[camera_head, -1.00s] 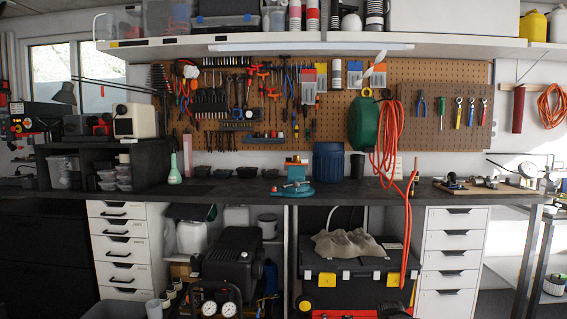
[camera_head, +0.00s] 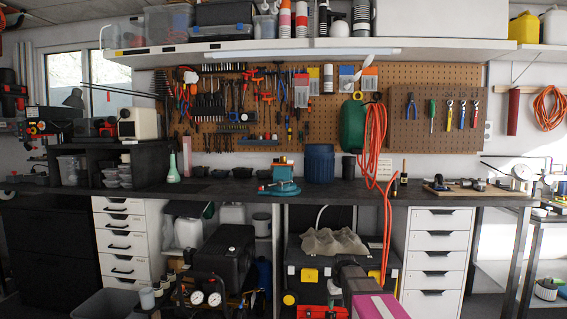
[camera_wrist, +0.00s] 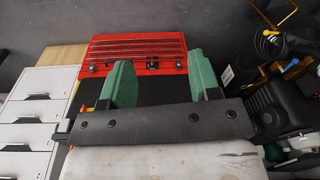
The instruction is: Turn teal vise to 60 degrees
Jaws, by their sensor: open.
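The teal vise (camera_head: 283,187) stands on the dark workbench top, left of the blue barrel, in the head view. It has a round teal base and a teal-and-tan upper part; its angle is too small to read. My gripper (camera_wrist: 157,80) shows in the wrist view with two green fingers wide apart and nothing between them. It is away from the vise, which does not show in the wrist view. In the head view only part of my arm shows at the bottom right, below the bench top.
The blue barrel (camera_head: 320,163) stands close right of the vise. An orange hose (camera_head: 374,150) hangs over the bench edge further right. Below the bench are a black toolbox (camera_head: 310,262) and white drawers (camera_head: 434,250). The bench edge (camera_head: 230,200) in front of the vise is clear.

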